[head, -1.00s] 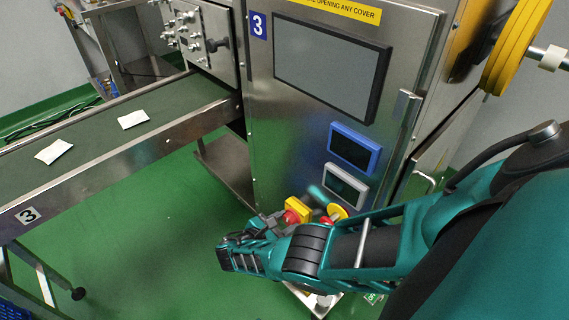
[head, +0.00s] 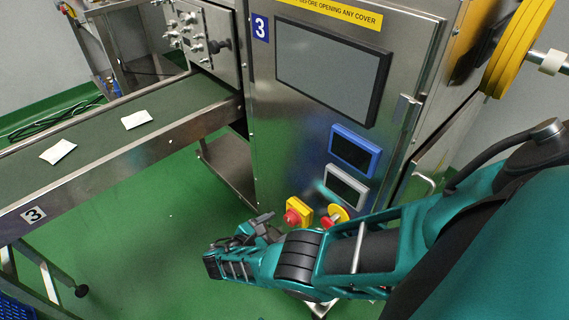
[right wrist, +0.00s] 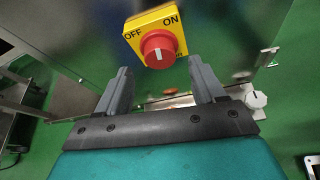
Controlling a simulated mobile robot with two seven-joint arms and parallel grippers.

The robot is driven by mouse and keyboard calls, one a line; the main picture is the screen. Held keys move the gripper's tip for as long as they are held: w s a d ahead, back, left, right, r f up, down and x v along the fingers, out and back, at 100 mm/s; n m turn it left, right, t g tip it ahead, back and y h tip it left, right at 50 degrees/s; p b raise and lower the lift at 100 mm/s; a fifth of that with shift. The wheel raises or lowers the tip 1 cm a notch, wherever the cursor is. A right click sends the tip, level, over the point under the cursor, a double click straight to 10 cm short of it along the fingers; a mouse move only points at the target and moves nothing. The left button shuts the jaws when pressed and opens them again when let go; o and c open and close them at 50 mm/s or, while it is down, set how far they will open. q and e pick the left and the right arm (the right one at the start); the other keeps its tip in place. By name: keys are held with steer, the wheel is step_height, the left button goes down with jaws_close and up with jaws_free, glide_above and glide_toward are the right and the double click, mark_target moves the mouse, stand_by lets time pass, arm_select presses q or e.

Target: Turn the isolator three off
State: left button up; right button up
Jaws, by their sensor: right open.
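The isolator is a yellow square plate with a red rotary knob (head: 293,216) low on the front of the steel cabinet marked 3. In the right wrist view the red knob (right wrist: 158,50) sits below the words OFF at left and ON at right; its white mark looks roughly upright. My right gripper (head: 264,222) is just left of the isolator in the head view. In the wrist view its open, empty fingers (right wrist: 158,72) lie either side of the knob's lower side, apart from it. My left gripper is not in view.
A yellow disc with a red part (head: 336,216) is right beside the isolator. A blue-framed panel (head: 354,151) and a white-framed panel (head: 346,184) are above. A conveyor (head: 100,150) with two white packets stands at left. Green floor (head: 150,230) is free between.

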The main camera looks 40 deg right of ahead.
steer(key=p+v, duration=0.1)
steer(key=v, duration=0.7)
steer(key=shift+a+r, duration=0.2)
steer(key=shift+a, duration=0.15)
steer(key=shift+s, duration=0.1)
